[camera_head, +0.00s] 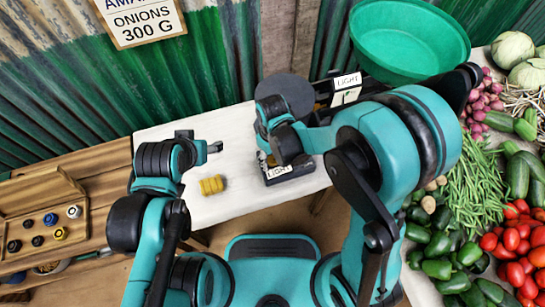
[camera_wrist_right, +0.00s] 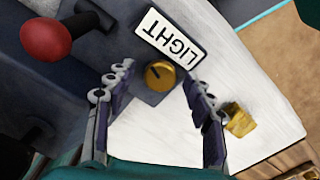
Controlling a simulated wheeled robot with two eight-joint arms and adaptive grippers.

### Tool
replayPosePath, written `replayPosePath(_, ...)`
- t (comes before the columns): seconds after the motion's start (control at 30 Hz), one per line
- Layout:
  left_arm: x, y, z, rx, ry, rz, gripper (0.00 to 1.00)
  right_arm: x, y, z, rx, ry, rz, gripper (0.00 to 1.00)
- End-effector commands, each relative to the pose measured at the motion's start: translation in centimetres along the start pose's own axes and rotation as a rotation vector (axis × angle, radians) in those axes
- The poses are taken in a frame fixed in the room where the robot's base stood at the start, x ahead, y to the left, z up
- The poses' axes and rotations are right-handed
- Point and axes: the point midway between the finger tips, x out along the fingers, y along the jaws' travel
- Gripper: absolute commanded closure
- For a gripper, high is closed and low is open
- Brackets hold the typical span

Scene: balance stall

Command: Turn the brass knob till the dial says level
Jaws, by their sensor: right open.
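The brass knob (camera_wrist_right: 158,76) sits on the dark scale body, beside a white LIGHT label (camera_wrist_right: 170,38). My right gripper (camera_wrist_right: 157,72) is open, with one finger on each side of the knob; whether they touch it I cannot tell. In the head view, the scale's near end (camera_head: 290,174) also carries a LIGHT label, and my right arm covers much of the scale. Another LIGHT plate (camera_head: 347,81) stands at the back over a white face (camera_head: 345,97), too small to read. My left gripper (camera_head: 200,143) is open and empty above the table's left part.
A yellow brass weight (camera_head: 212,185) stands on the white table (camera_head: 235,125), left of the scale. A red ball handle (camera_wrist_right: 46,42) rises from the scale. A wooden box (camera_head: 40,215) of weights is at left. A green basin (camera_head: 410,40) and vegetables fill the right.

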Motion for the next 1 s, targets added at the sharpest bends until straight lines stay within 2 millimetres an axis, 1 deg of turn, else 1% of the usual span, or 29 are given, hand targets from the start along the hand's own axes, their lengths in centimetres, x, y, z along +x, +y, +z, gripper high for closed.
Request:
replayPosePath(0.1, -0.04, 0.00, -0.04, 0.000, 0.000, 0.000, 0.37, -0.06, 0.00, 0.00, 0.000, 0.000, 0.000, 0.47)
replayPosePath(0.13, -0.04, 0.00, -0.04, 0.000, 0.000, 0.000, 0.37, -0.06, 0.00, 0.00, 0.000, 0.000, 0.000, 0.52)
replayPosePath(0.17, -0.04, 0.00, -0.04, 0.000, 0.000, 0.000, 0.37, -0.06, 0.00, 0.00, 0.000, 0.000, 0.000, 0.60)
replayPosePath(0.2, -0.04, 0.00, -0.04, 0.000, 0.000, 0.000, 0.37, -0.06, 0.00, 0.00, 0.000, 0.000, 0.000, 0.71)
replayPosePath(0.27, -0.04, 0.00, -0.04, 0.000, 0.000, 0.000, 0.37, -0.06, 0.00, 0.00, 0.000, 0.000, 0.000, 0.87)
replayPosePath(0.3, -0.04, 0.00, -0.03, 0.000, 0.000, 0.000, 0.37, -0.06, 0.00, 0.00, 0.000, 0.000, 0.000, 0.97)
replayPosePath(0.67, 0.04, 0.00, 0.02, 0.000, 0.000, 0.000, 0.37, -0.04, 0.00, 0.01, 0.035, 0.000, 0.000, 0.97)
replayPosePath(0.87, 0.22, 0.00, 0.15, 0.000, 0.000, 0.000, 0.37, 0.00, 0.00, 0.01, 0.140, 0.000, 0.000, 0.97)
replayPosePath(1.0, 0.38, 0.00, 0.27, 0.000, 0.000, 0.000, 0.37, 0.00, 0.00, 0.02, 0.249, 0.000, 0.000, 0.97)
